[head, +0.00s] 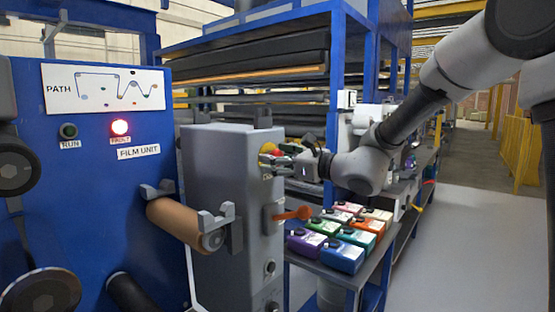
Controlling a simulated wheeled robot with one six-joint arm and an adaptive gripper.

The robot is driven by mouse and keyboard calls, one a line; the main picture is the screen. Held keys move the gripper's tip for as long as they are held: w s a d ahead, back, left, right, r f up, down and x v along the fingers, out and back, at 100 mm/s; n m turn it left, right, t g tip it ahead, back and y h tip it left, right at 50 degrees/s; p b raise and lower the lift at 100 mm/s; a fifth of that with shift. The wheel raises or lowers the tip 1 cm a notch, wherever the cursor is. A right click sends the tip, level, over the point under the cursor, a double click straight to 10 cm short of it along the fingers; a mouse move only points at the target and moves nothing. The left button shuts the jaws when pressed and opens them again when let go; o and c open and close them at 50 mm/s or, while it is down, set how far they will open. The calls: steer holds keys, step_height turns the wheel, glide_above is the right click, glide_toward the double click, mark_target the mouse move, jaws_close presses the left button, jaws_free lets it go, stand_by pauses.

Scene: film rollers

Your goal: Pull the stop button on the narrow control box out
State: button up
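The narrow control box (215,185) is a tall grey box right of the blue film unit. The stop button (266,148) is on the upper part of its right-hand face, with a yellow surround and a little red showing. My gripper (279,157) reaches in from the right, with its fingertips at or very close to the button. The fingers partly hide the button, so I cannot tell whether they touch or grip it, or how far the button stands out.
An orange lever (292,214) sticks out from the box below my gripper. A brown roller (178,224) is mounted at its left. Several coloured bottles (342,256) stand on a low shelf. The blue panel has a lit red fault lamp (120,127). Open floor (460,250) lies right.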

steer(key=shift+c, duration=0.4)
jaws_close()
steer(key=shift+s+d, duration=0.4)
steer(key=shift+d, duration=0.05)
steer(key=shift+o, duration=0.4)
jaws_free()
steer(key=shift+d, duration=0.1)
steer(key=v, duration=1.2)
